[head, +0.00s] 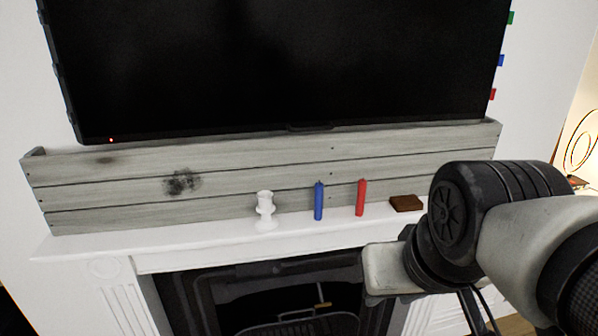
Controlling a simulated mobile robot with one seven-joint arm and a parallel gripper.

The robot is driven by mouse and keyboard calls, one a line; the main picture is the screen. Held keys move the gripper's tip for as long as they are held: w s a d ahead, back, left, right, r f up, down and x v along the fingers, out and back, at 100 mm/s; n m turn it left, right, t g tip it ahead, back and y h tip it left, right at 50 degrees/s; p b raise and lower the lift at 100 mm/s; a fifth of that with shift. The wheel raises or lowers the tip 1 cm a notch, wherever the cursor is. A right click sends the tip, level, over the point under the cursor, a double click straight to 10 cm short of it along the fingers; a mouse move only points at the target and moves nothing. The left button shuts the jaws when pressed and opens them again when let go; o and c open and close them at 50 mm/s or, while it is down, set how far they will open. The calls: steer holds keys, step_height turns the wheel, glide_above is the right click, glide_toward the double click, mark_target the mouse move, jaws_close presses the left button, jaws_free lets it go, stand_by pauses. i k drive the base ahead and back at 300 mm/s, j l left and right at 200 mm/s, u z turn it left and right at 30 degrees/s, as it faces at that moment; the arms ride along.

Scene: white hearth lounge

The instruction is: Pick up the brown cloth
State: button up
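The brown cloth (406,203) looks like a small, flat, dark brown folded piece. It lies on the white mantel shelf (190,240), right of the red candle, near the wooden board behind. My arm comes in from the right in the head view, and its dark joint is just right of the cloth in the picture. I cannot make out my gripper's fingers; they are not in view. The cloth's top and front edge show and nothing visible grips it.
A white candlestick (265,211), a blue candle (318,201) and a red candle (361,198) stand on the mantel left of the cloth. A black television (280,65) hangs above the grey wooden board (120,190). A dark fireplace (270,290) opens below. The mantel's left part is clear.

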mark_target(405, 203)
steer(key=z, duration=0.55)
steer(key=u, duration=1.15)
steer(key=z, duration=1.15)
steer(key=i+z, duration=0.4)
steer(key=i, duration=0.15)
steer(key=i+z, duration=0.4)
steer(key=i, duration=0.15)
